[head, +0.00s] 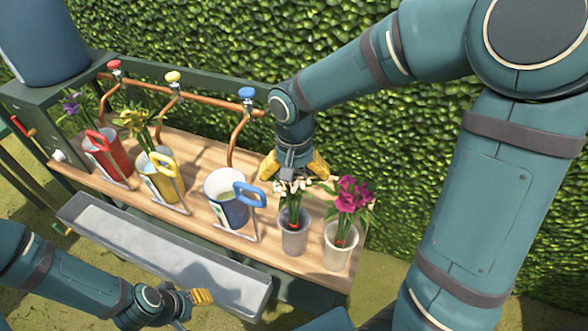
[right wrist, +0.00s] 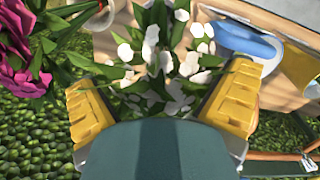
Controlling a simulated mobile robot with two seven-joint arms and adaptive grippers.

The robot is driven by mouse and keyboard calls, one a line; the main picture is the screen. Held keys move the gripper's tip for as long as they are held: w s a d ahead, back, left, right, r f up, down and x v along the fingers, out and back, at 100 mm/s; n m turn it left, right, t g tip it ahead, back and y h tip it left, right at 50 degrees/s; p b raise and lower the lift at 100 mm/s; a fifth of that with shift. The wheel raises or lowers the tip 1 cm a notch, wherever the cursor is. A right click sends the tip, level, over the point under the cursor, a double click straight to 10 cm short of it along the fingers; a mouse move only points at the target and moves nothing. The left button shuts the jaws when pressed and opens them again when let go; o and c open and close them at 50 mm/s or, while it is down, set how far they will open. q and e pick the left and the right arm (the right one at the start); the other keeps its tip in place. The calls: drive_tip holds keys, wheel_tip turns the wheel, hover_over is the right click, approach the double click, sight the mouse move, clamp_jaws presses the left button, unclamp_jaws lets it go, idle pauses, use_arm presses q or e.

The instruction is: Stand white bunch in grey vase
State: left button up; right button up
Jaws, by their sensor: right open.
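The white bunch (head: 293,190) stands upright in the grey vase (head: 294,238) toward the right end of the wooden bench. Its stems go down inside the vase, with a small red band showing near the rim. My right gripper (head: 294,172) is open right above the white blossoms, pointing down. In the right wrist view its yellow fingers (right wrist: 160,105) are spread on either side of the white bunch (right wrist: 165,55), apart from each other. The grey vase is mostly hidden there. My left gripper (head: 187,303) is low at the front, by the trough; its jaw state is unclear.
A pale vase (head: 337,254) with magenta flowers (head: 349,194) stands close on the right. A blue and white bucket (head: 228,205) stands on the left, beyond it yellow (head: 160,184) and red (head: 106,160) buckets with flowers. A grey trough (head: 170,255) runs along the front; a hedge is behind.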

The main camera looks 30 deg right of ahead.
wheel_tip(320, 180, up, 12)
idle(0.5)
idle(0.8)
